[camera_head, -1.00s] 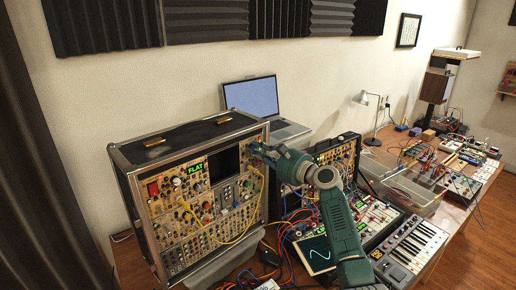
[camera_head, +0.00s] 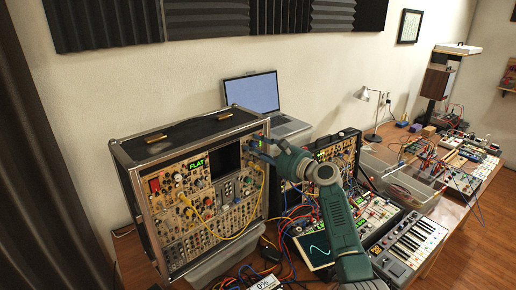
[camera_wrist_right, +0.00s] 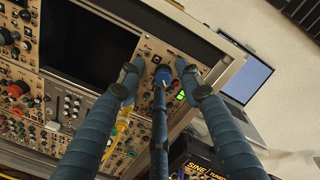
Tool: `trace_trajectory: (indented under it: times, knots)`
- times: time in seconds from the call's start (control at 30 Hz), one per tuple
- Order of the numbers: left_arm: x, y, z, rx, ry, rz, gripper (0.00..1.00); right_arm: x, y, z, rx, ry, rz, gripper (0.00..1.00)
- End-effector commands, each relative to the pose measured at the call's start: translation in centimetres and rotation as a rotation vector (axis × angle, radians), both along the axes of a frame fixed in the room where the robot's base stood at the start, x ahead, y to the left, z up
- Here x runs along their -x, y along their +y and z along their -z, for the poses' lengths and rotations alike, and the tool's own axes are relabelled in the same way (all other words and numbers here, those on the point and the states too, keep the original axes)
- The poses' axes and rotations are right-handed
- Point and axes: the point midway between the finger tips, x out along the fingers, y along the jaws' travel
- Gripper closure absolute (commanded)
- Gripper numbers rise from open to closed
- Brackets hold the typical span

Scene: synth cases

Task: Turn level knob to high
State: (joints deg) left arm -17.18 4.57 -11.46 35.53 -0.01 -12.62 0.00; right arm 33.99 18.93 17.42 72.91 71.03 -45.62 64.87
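A modular synth case (camera_head: 190,190) stands at the left, its panel full of knobs, jacks and a green display reading FLAT (camera_head: 197,164). My right gripper (camera_head: 257,148) is at the upper right part of this panel. In the right wrist view, the fingers of my right gripper (camera_wrist_right: 159,72) spread around a blue knob (camera_wrist_right: 163,73). Gaps show between the knob and the outer fingertips, and the middle finger partly covers it from below. I cannot read the knob's label. My left gripper is not in view.
A yellow cable (camera_head: 258,205) hangs from the panel close to the gripper. A laptop (camera_head: 254,95) stands behind the case. A second synth (camera_head: 335,150), a keyboard (camera_head: 411,242) and tangled cables crowd the right side.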

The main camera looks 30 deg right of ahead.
Motion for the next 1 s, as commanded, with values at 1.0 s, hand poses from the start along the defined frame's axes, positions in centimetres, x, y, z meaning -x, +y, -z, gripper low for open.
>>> trace_trajectory:
  times: [1.0]
  knots:
    - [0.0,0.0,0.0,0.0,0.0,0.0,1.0,11.5,-3.5,-0.3,0.001,0.001,-0.001,0.65]
